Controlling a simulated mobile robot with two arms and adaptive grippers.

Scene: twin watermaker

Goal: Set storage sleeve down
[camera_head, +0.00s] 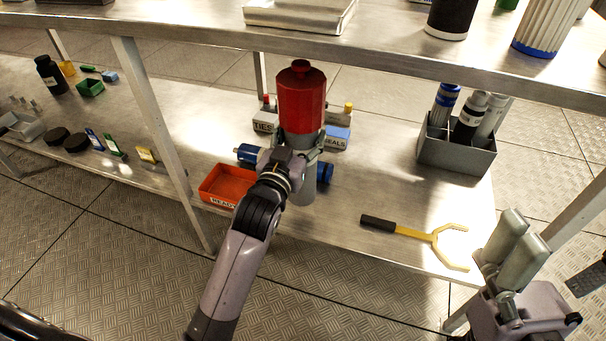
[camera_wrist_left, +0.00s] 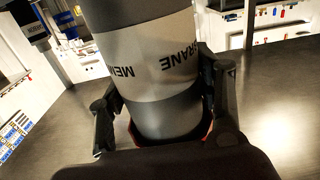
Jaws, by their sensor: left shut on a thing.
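The storage sleeve appears as an upright grey cylinder with a large red cap (camera_head: 301,100) above the lower shelf. My left gripper (camera_head: 290,158) is shut around its grey body below the cap. In the left wrist view the fingers (camera_wrist_left: 163,115) flank the grey cylinder (camera_wrist_left: 165,118), which has a pale label (camera_wrist_left: 150,55) with inverted letters, partly reading "MEM" and "BRANE". I cannot tell whether its lower end touches the shelf. My right gripper (camera_head: 514,250) is empty at the right, beyond the shelf's front edge; its pads are close together.
The lower shelf (camera_head: 375,185) holds an orange bin (camera_head: 226,184), a blue cylinder (camera_head: 248,154) behind the sleeve, labelled boxes (camera_head: 337,138), a yellow wrench (camera_head: 415,234) and a grey crate (camera_head: 455,157) of bottles. A metal post (camera_head: 150,130) stands left.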

